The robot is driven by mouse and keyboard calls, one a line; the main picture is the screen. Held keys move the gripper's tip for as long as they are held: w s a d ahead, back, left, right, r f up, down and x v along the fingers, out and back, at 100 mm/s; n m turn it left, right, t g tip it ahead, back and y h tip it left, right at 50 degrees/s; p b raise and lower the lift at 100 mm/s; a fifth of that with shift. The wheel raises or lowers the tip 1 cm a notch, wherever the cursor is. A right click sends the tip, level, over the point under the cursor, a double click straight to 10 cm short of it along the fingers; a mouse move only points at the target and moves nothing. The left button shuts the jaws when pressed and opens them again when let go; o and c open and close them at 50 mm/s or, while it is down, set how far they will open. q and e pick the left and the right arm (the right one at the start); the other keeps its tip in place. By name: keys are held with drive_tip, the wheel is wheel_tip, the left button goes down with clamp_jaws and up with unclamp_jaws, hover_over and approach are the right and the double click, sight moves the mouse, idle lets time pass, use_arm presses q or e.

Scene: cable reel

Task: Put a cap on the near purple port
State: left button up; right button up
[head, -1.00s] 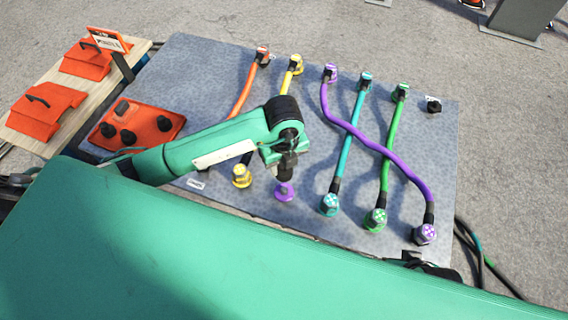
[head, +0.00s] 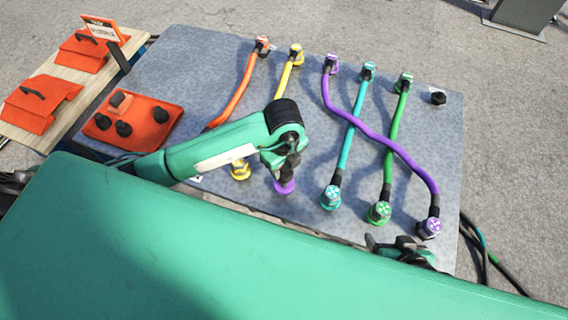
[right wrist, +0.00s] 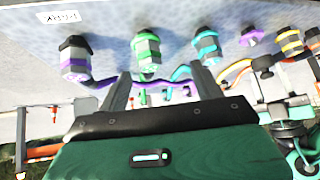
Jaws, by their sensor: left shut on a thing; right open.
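The near purple port (head: 284,188) is on the front part of the grey board, between the yellow and teal ends, with no cable on it. My left gripper (head: 287,160) is directly above it, pointing down, shut on a dark cap (head: 288,173). The cap's lower end is at or just above the port; I cannot tell whether they touch. In the right wrist view the purple port (right wrist: 250,36) shows near the left gripper. My right gripper (head: 402,247) is open and empty at the board's front edge; its fingers also show in the right wrist view (right wrist: 163,82).
An orange tray (head: 150,131) with several dark caps lies on the board's left. Purple (head: 378,139), teal, green, orange and yellow cables cross the board (head: 210,70). A lone black-topped port (head: 438,97) is at the far right. Orange cases (head: 40,103) lie on a wooden surface.

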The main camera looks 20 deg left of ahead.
sight(284, 174)
use_arm(q)
wheel_tip(284, 174, down, 4)
drive_tip(key=b, duration=0.2)
drive_tip(key=shift+r+b, duration=0.2)
drive_tip(key=shift+b, duration=0.15)
drive_tip(key=shift+f, duration=0.55)
use_arm(e)
drive_tip(key=w+a+t+y, duration=0.2)
drive_tip(key=a+t+y, duration=0.1)
drive_tip(key=a, duration=0.3)
drive_tip(key=shift+w+a+t, duration=0.15)
drive_tip(key=shift+a+t, duration=0.15)
drive_tip(key=shift+t, duration=0.6)
drive_tip(key=shift+r, duration=0.6)
use_arm(q)
drive_tip(key=shift+f, duration=0.15)
use_arm(e)
drive_tip(key=shift+f, duration=0.1)
use_arm(q)
drive_tip(key=o, duration=1.4)
drive_tip(key=shift+c, duration=0.2)
use_arm(e)
drive_tip(key=shift+d+f, duration=0.1)
